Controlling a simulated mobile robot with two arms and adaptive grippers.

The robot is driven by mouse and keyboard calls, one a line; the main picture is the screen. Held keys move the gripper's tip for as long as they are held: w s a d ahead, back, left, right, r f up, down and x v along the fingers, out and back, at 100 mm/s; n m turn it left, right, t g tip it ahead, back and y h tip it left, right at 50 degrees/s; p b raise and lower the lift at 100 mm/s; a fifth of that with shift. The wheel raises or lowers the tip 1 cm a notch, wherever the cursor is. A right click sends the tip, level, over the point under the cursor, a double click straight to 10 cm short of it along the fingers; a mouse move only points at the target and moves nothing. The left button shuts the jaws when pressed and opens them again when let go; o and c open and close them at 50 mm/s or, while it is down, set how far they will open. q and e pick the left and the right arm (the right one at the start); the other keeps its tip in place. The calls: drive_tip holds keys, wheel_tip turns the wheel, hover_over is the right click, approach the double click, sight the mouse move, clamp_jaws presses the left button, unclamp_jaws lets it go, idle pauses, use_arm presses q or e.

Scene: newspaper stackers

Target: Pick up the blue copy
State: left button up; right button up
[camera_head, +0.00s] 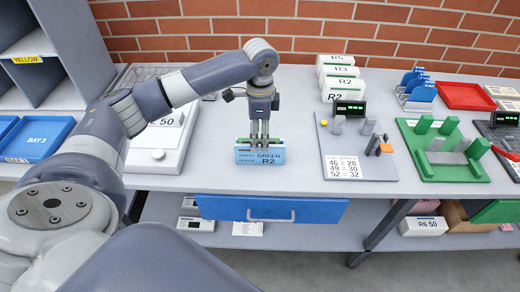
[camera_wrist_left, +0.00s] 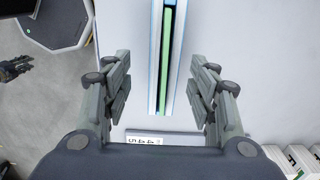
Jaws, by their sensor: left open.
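A light blue copy (camera_head: 260,157) stands upright on the grey table, with printed words "GREEN" and "R2" on its front and a green strip along its top. My left gripper (camera_head: 260,135) points straight down just above it, and its fingertips are close to the top edge. In the left wrist view the copy (camera_wrist_left: 157,60) shows as a narrow blue and white band with a green strip inside. It lies between the spread fingers of my left gripper (camera_wrist_left: 163,80), with clear space on both sides. A small dark fingered part at the left edge there may be my right gripper (camera_wrist_left: 15,68).
A grey pad with numbers (camera_head: 355,165) and a green fixture (camera_head: 440,155) stand to the right. White R2 and R3 stacks (camera_head: 345,90) stand behind. A white scale-like box (camera_head: 160,145) is on the left. A blue drawer (camera_head: 270,210) is below the table edge.

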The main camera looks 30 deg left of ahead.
sight(260, 147)
use_arm(q)
drive_tip(key=shift+w+f, duration=0.15)
drive_tip(key=shift+f, duration=0.25)
drive_tip(key=shift+w+f, duration=0.15)
drive_tip(key=shift+f, duration=0.2)
wheel_tip(260, 147, down, 4)
drive_tip(key=shift+a+f+p, duration=0.15)
drive_tip(key=shift+p, duration=0.75)
drive_tip(key=shift+f, duration=0.2)
drive_tip(key=c, duration=1.2)
use_arm(e)
drive_tip(key=shift+w+d+r, duration=0.1)
drive_tip(key=shift+w+r, duration=0.2)
drive_tip(key=shift+r, duration=0.2)
drive_tip(key=shift+w+d+r, duration=0.1)
drive_tip(key=shift+w+r, duration=0.15)
drive_tip(key=shift+r, duration=0.2)
